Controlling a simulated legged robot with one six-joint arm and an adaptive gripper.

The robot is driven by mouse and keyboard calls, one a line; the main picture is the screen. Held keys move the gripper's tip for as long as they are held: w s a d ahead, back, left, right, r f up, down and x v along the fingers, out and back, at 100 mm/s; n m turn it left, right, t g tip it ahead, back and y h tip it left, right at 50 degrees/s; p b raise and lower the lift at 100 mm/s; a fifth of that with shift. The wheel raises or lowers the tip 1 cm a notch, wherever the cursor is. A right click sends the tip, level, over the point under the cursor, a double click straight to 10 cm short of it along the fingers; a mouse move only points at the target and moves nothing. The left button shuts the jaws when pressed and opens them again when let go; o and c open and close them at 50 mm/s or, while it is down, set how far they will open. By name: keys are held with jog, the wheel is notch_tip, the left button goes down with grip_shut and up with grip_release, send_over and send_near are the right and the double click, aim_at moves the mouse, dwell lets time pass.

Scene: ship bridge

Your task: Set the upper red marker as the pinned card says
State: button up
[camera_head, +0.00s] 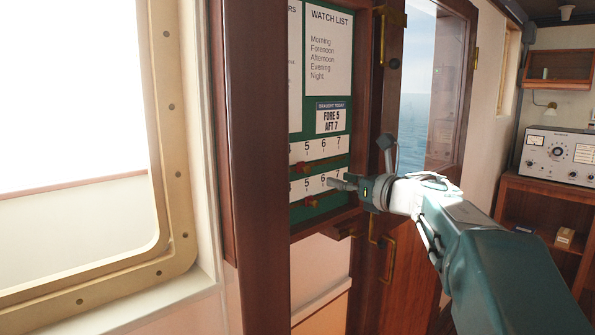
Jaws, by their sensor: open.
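The pinned card (331,117) on the green board reads "DRAUGHT TODAY, FORE 5, AFT 7". Below it are two white number scales, each showing 5, 6 and 7. The upper red marker (303,168) sits under the upper scale (323,147), roughly below the 5. The lower red marker (310,202) sits under the lower scale (318,184), at about the 5 to 6. My gripper (362,163) is open and empty, to the right of both markers. One finger overlaps the lower scale near its 7; I cannot tell whether it touches. The scales' left ends are hidden.
A dark wooden post (251,150) hides the board's left side. A watch list (328,50) hangs above the card. A wooden door (437,90) with a window and brass handle is behind my arm. A radio set (559,155) stands on a shelf at right.

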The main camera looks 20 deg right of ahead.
aim_at(309, 171)
jog(key=x, duration=1)
jog(key=shift+w+a, duration=0.1)
grip_shut()
